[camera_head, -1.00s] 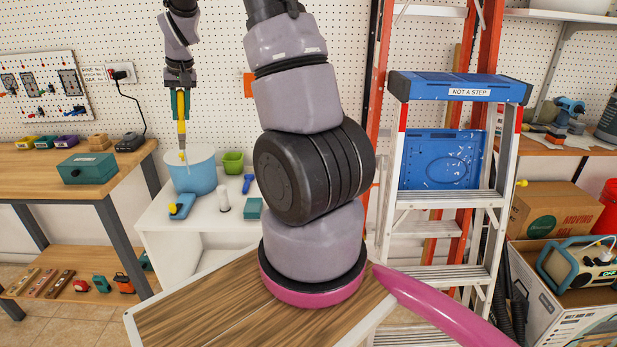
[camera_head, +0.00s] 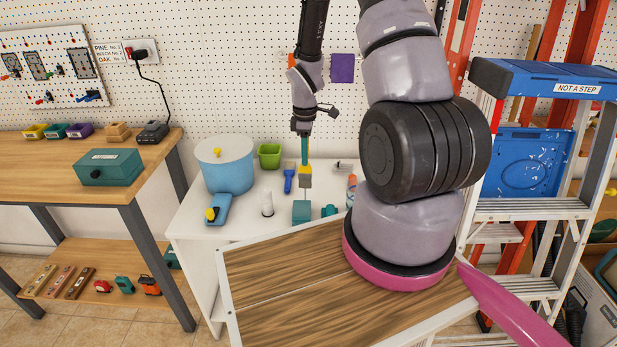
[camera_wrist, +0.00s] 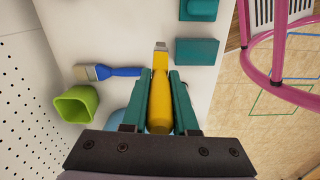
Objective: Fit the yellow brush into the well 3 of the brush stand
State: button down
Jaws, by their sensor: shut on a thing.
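My gripper (camera_head: 304,150) points down over the white table, its teal fingers shut on the yellow brush. The yellow brush (camera_wrist: 160,85) runs between the fingers in the wrist view, with a grey end beyond them. In the head view the brush (camera_head: 305,170) hangs grey end down, near a teal block (camera_head: 302,211). The block also shows in the wrist view (camera_wrist: 197,51), ahead and to the right of the brush tip. I cannot make out numbered wells or tell surely which thing is the brush stand.
A light blue tub (camera_head: 226,172), a green cup (camera_head: 269,156), a blue-handled brush (camera_head: 289,180), a blue item with a yellow knob (camera_head: 217,212) and a white upright piece (camera_head: 267,205) stand or lie close by. A wooden bench (camera_head: 55,175) is left, a stepladder (camera_head: 530,209) right.

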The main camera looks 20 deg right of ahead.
send_over(305, 187)
jog(key=w, duration=0.1)
jog(key=shift+d+f, duration=0.2)
jog(key=shift+f, duration=2.75)
jog(key=shift+f, duration=0.1)
jog(key=c, duration=0.7)
grip_release()
